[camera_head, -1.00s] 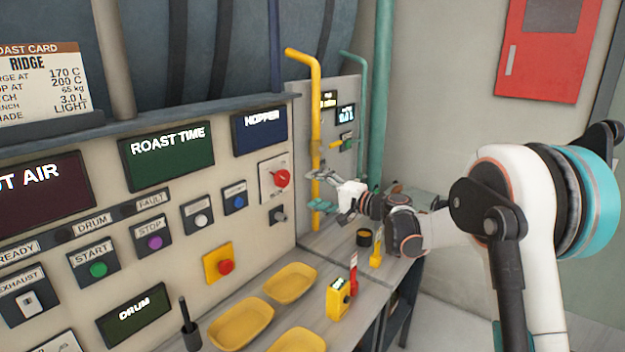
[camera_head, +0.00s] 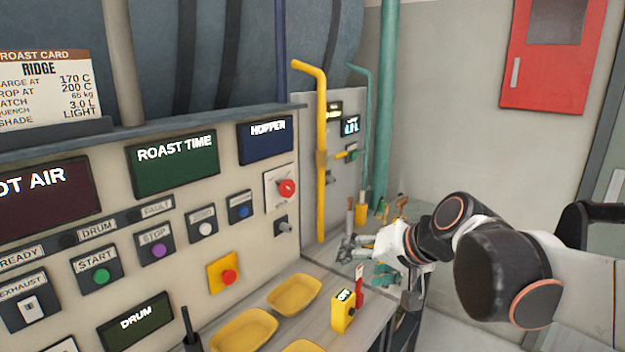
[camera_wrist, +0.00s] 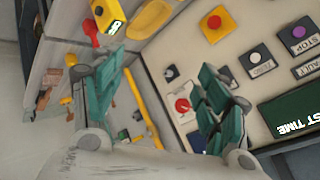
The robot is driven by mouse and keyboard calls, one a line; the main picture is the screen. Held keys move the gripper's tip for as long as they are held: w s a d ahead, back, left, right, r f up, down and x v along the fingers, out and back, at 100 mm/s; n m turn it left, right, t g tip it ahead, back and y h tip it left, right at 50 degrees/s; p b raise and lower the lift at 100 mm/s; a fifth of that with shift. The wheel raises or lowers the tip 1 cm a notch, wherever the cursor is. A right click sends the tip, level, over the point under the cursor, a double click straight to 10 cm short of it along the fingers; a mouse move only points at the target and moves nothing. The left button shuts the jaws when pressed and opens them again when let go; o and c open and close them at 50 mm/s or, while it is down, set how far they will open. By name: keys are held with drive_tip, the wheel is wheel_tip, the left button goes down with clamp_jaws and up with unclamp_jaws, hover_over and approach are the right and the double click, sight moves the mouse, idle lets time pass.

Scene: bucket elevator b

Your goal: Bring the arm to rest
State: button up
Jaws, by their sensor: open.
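My gripper (camera_head: 358,247) is at the right end of the control panel in the head view, low in front of the yellow pipe (camera_head: 322,150) and above the bench. Its jaws are apart and hold nothing. In the wrist view its two teal fingers (camera_wrist: 160,100) are spread, with the panel and the yellow pipe behind the gap. My arm reaches in from the right, bent and folded lower beside the bench.
The bench (camera_head: 375,312) carries yellow trays (camera_head: 295,292) and a yellow meter (camera_head: 344,310). The panel has a red knob (camera_head: 287,188) and a red stop button (camera_head: 229,277). A teal pipe (camera_head: 386,110) and a red wall cabinet (camera_head: 553,55) stand behind. The wall between them is bare.

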drive_tip(key=s+d+f+n+h, duration=0.1)
drive_tip(key=s+d+f, duration=0.3)
drive_tip(key=s, duration=0.5)
drive_tip(key=s+d+f+n+h, duration=0.1)
drive_tip(key=s+d+f+h, duration=0.3)
drive_tip(key=s, duration=0.5)
drive_tip(key=shift+s+d+f+h+b, duration=0.15)
drive_tip(key=shift+d+f+h+b, duration=0.2)
drive_tip(key=shift+d, duration=0.75)
